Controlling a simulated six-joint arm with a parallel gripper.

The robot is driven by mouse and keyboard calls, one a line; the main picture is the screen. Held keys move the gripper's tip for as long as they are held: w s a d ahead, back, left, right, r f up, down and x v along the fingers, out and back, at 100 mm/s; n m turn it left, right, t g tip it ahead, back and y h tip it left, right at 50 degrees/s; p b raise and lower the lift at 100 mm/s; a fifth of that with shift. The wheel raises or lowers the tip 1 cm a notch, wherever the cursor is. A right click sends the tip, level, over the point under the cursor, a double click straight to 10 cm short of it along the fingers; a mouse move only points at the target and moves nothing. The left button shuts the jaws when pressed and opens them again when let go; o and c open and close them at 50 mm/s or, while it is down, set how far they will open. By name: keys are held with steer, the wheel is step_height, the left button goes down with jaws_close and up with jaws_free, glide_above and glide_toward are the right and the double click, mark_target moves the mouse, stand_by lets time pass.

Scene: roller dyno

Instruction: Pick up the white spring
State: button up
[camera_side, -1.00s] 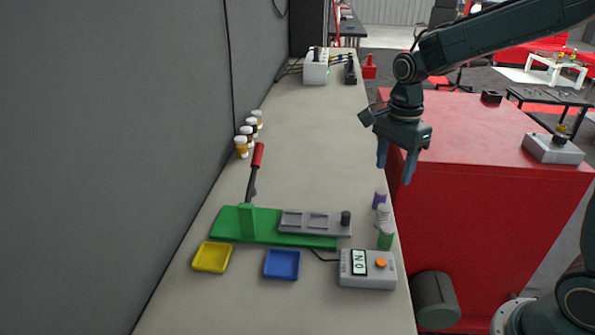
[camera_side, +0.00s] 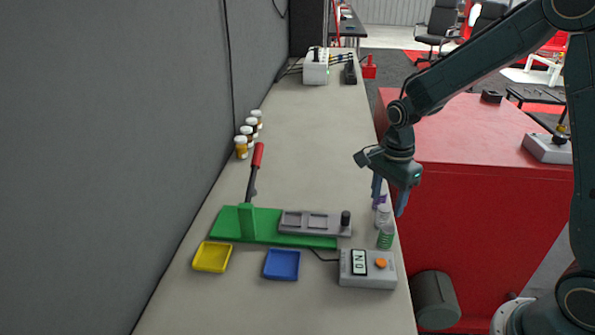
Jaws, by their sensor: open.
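The white spring (camera_side: 382,215) stands upright near the right edge of the workbench, between a purple spring (camera_side: 380,201) behind it and a green spring (camera_side: 385,237) in front. My gripper (camera_side: 388,200) is open and empty, with its fingers pointing down. In the picture its fingertips overlap the purple spring and reach close to the top of the white one. The purple spring is partly hidden by a finger. I cannot tell how high the fingertips are above the springs.
A green press base (camera_side: 225,224) with a red-handled lever (camera_side: 258,156) and a grey slotted block (camera_side: 300,222) lies left of the springs. A yellow tray (camera_side: 212,257), a blue tray (camera_side: 282,265) and a grey switch box (camera_side: 367,282) are in front.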

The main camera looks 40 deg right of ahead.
mark_target(385, 207)
steer(key=shift+f, duration=2.6)
steer(key=c, duration=1.1)
steer(key=shift+w+r, duration=0.1)
steer(key=shift+r, duration=0.05)
step_height(385, 207, up, 20)
